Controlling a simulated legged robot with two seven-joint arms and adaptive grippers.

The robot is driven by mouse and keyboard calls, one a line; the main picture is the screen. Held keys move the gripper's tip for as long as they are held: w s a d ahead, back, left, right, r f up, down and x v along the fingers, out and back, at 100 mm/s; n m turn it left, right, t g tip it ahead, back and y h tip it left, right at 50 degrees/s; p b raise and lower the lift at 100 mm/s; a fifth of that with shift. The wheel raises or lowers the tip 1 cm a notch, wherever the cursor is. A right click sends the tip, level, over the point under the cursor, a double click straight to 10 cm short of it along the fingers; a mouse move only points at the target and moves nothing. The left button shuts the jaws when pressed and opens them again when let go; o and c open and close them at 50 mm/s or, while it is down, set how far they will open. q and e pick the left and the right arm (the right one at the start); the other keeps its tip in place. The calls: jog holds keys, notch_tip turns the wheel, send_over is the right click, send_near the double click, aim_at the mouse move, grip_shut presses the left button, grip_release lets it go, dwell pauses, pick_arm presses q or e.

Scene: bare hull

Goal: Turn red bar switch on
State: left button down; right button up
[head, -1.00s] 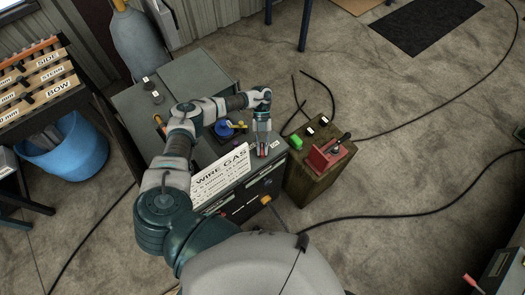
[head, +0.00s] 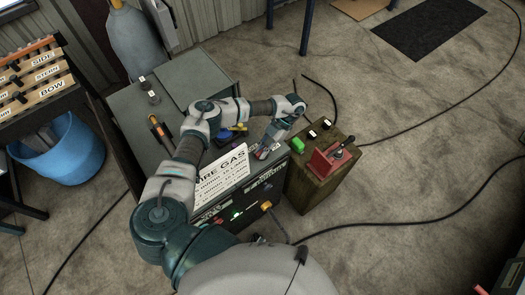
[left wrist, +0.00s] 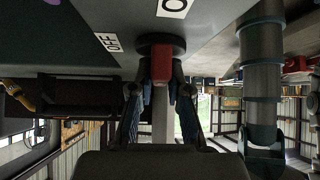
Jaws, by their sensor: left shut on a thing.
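The red bar switch (left wrist: 161,68) sits on a dark round base (left wrist: 160,44) on the grey machine's surface, at the upper middle of the left wrist view. An "OFF" label (left wrist: 108,42) lies to its left, and a partly cut-off label starting with "O" (left wrist: 173,6) lies above it. My left gripper (left wrist: 161,90) has its fingers on both sides of the red bar, shut on it. In the head view my left gripper (head: 268,150) is at the machine's right front corner, where it mostly hides the switch. My right gripper is not in view.
The grey machine (head: 190,88) carries a white "WIRE GAS" sign (head: 222,176). A green light (head: 237,215) shows on its front. A wooden box (head: 312,190) with a red vise (head: 330,158) stands close on the right. Cables cross the floor.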

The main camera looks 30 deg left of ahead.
pick_arm(q)
jog(key=shift+m+y, duration=0.5)
jog(key=shift+m, duration=0.1)
jog(key=c, duration=1.1)
grip_release()
jog(key=shift+w, duration=0.1)
jog(key=v, duration=1.2)
